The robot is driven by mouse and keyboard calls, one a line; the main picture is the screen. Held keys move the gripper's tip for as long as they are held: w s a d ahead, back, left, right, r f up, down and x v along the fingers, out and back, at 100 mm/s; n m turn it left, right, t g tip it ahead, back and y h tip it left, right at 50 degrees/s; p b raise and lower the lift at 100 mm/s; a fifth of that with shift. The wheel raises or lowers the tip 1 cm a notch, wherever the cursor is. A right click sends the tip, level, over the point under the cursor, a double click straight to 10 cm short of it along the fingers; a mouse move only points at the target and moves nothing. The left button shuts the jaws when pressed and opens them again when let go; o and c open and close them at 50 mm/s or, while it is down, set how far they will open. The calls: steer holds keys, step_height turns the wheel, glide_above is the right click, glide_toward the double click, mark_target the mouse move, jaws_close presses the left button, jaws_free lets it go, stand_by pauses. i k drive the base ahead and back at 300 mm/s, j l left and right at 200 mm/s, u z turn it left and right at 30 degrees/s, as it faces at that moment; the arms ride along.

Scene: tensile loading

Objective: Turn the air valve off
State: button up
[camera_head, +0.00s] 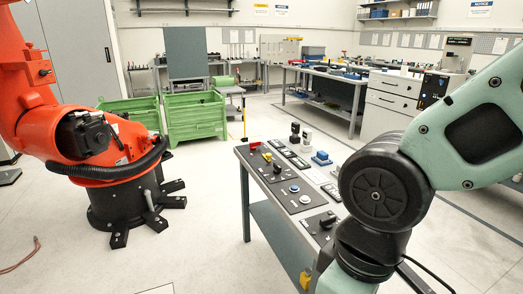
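A control table (243,156) stands in the middle and carries a row of small switches and knobs. At its far left end is a small part with a red lever (255,146), which may be the air valve; it is too small to tell its position. A small yellow part (267,157) sits just in front of it. A black knob (327,221) is on the near panel, and a round blue-topped button (294,188) sits farther back. My pale green arm (468,125) with its black joint comes in from the right and hides the table's near right part. My gripper is not in view.
An orange robot arm (112,172) on a black base stands left of the table. Green crates (195,118) stand behind it. Workbenches (320,80) and a white cabinet (391,98) are at the back. The pale floor (205,240) left of the table is mostly clear.

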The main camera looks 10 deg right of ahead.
mark_target(253, 145)
steer(key=i+j, duration=0.1)
steer(key=i, duration=0.3)
steer(key=i+j, duration=0.15)
steer(key=i, duration=0.2)
steer(key=i+j+u, duration=0.35)
steer(key=i+u, duration=0.15)
steer(key=i+j+u, duration=0.1)
steer(key=i+u, duration=0.35)
steer(key=i+j+z, duration=0.25)
steer(key=i, duration=0.3)
steer(key=i+j+z, duration=0.1)
steer(key=i+z, duration=0.15)
steer(key=i, duration=0.25)
steer(key=i+j+z, duration=0.55)
steer(key=i+z, duration=0.15)
